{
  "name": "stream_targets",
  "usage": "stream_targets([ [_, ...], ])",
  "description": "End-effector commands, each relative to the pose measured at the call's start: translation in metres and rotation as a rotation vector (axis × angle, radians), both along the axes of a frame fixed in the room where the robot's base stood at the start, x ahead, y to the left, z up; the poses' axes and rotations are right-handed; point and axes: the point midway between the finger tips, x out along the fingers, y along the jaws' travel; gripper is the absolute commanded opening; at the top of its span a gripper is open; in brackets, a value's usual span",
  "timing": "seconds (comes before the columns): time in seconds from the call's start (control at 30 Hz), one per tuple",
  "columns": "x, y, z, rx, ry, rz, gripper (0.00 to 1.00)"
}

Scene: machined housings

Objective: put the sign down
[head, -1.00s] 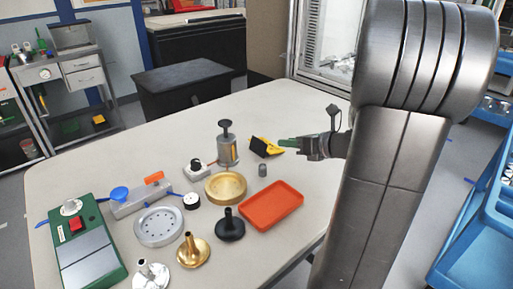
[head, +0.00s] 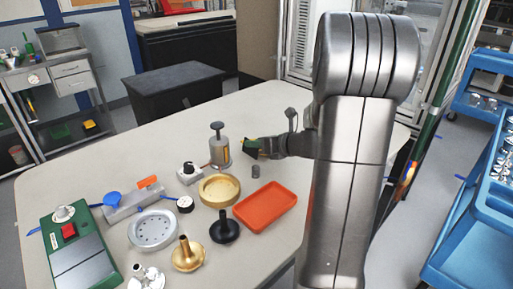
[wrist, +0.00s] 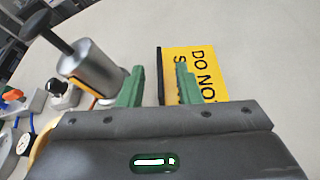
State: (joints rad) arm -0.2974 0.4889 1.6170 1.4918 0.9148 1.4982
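The yellow sign (wrist: 207,68) with black lettering and a black edge is on the table in the wrist view. In the head view it is almost wholly hidden by my gripper (head: 252,147). My gripper, also in the wrist view (wrist: 158,84), has its green fingers apart. The sign's black left edge shows in the gap between them. The right finger overlaps the lettered face, and the left finger is clear of the sign. I cannot tell whether the right finger touches it.
A grey cylinder with a black knob (head: 219,150) stands close left of my gripper. A small grey cylinder (head: 255,171), a brass dish (head: 219,190) and an orange tray (head: 265,206) lie nearer. The table behind the sign is clear in the wrist view.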

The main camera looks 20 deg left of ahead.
Motion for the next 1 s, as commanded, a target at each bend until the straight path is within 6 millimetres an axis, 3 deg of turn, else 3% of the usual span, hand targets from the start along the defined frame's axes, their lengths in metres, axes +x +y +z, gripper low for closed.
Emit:
stream_targets([
  [0.03,0.000,0.000,0.000,0.000,0.000,0.000,0.27],
  [0.17,0.000,0.000,0.000,0.000,0.000,0.000,0.01],
  [0.2,0.000,0.000,0.000,0.000,0.000,0.000,0.00],
  [0.57,0.000,0.000,0.005,0.001,-0.001,0.000,0.00],
  [1.0,0.000,0.000,0.083,0.001,-0.004,0.002,0.00],
])
